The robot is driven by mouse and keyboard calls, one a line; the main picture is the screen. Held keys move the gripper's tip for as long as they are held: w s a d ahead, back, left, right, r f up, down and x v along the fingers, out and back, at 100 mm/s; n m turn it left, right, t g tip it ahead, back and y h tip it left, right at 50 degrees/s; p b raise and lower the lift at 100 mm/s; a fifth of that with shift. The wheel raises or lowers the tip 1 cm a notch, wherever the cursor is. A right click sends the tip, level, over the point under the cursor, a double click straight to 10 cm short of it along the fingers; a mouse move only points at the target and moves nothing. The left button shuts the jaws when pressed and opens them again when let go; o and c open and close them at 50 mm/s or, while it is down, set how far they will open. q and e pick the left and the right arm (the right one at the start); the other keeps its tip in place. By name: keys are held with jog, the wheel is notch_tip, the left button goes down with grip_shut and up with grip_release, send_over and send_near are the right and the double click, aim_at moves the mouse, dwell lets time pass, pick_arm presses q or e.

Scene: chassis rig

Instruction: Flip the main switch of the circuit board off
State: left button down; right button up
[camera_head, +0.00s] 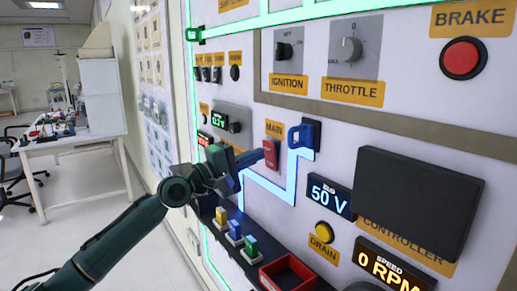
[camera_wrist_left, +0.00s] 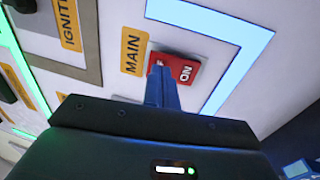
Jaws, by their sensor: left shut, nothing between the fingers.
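The main switch (camera_head: 270,153) is a red rocker on the upright white board, under the orange MAIN label (camera_head: 274,129). In the left wrist view the red switch (camera_wrist_left: 187,70) shows the word ON on its right part. My left gripper (camera_head: 256,155) comes in from the left with its blue fingers shut and empty. In the left wrist view the fingertips (camera_wrist_left: 158,72) overlap the switch's left part and hide some of it. I cannot tell whether they touch it. My right gripper is not in view.
A blue connector (camera_head: 304,136) sits just right of the switch on a glowing light-blue line. The display (camera_head: 329,196) reads 50 V. A ledge below holds coloured blocks (camera_head: 235,230) and a red tray (camera_head: 287,274). A black controller box (camera_head: 418,203) juts out at right.

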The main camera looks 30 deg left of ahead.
pick_arm(q)
jog(key=shift+x, duration=0.75)
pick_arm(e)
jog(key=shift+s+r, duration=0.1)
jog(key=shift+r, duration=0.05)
